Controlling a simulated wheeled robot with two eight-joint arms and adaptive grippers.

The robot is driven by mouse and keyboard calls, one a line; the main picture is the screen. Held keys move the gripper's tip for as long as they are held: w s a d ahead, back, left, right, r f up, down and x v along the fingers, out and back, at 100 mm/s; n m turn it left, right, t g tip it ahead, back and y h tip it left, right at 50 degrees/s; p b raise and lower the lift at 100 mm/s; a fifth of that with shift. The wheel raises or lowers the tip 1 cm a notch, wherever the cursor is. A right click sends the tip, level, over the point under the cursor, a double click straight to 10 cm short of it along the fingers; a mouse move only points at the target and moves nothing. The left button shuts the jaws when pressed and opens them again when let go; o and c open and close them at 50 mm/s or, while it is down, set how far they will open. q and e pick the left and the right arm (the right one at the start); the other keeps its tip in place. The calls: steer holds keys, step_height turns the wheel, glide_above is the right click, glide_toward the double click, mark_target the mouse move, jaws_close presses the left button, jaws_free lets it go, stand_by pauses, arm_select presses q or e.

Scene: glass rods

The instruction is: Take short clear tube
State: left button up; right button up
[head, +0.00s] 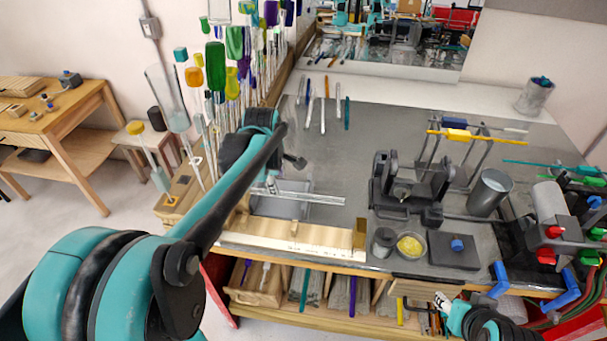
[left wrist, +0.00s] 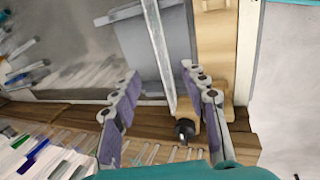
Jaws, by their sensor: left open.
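A clear glass tube (head: 318,198) lies across a shallow grey tray (head: 285,208) near the bench's left front edge and reaches out past the tray to the right. In the left wrist view a clear tube (left wrist: 160,50) runs down from the top and ends between the fingers. My left gripper (left wrist: 165,115) is open, with its two purple-padded fingers on either side of the tube's lower part and no visible grip. In the head view my left gripper (head: 271,185) is small and partly hidden by the arm. My right gripper (head: 442,300) shows small at the lower right; its jaws are unclear.
Upright glass rods and coloured pieces (head: 215,65) crowd the left edge. A wooden ruler-like strip (head: 290,238) lies along the front. Dark clamps (head: 400,190), a metal cup (head: 490,192) and a yellow-filled dish (head: 411,246) stand right. The grey bench middle is clear.

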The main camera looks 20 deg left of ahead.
mark_target(282, 193)
arm_select(q)
steer(key=x, duration=0.2)
steer(key=b+x, duration=0.1)
steer(key=x, duration=0.4)
steer(key=shift+d+f+b, duration=0.25)
steer(key=shift+b, duration=0.15)
jaws_close()
